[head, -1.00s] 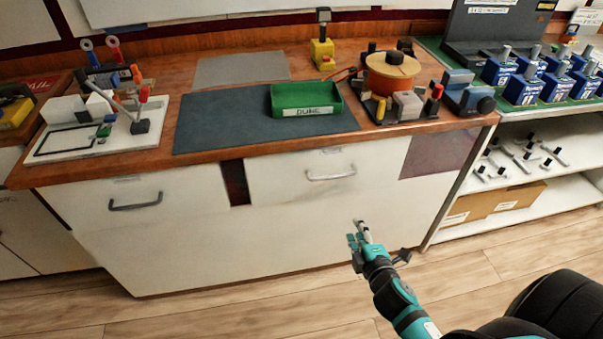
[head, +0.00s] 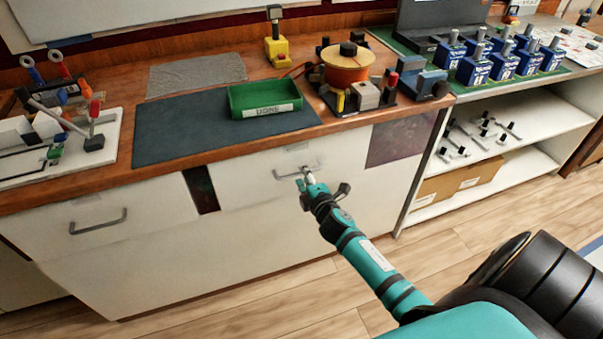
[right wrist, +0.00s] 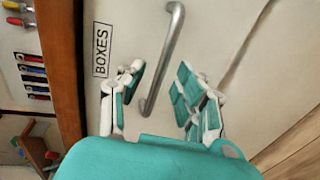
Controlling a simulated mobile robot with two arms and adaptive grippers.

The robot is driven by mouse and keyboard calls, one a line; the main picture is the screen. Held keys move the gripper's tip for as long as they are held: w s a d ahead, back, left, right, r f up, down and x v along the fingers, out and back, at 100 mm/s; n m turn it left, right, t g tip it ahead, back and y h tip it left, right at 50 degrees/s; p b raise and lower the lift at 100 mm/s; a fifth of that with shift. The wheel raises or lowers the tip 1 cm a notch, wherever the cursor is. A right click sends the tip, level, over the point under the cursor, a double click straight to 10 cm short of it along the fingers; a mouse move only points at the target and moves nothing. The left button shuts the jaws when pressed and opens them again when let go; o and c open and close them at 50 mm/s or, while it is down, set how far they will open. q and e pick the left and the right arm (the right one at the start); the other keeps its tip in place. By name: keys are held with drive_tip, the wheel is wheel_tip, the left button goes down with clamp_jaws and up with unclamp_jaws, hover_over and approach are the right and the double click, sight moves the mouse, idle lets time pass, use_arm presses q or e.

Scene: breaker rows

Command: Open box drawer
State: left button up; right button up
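The box drawer (head: 250,182) is a white drawer front under the wooden worktop, flush with the cabinet. Its label reads BOXES (right wrist: 101,50) in the right wrist view. Its metal bar handle (right wrist: 165,62) lies between the spread fingers of my right gripper (right wrist: 160,82). In the head view, my right gripper (head: 306,178) is at that handle (head: 288,175) and covers its right part. The gripper is open; no finger is clearly touching the bar. My left gripper is not in view.
Another white drawer with a dark handle (head: 98,222) is to the left. A green bin (head: 264,99) sits on a dark mat (head: 180,132) on the worktop. An open shelf unit (head: 545,128) stands to the right.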

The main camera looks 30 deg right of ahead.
drive_tip(key=shift+x, duration=1.3)
clamp_jaws()
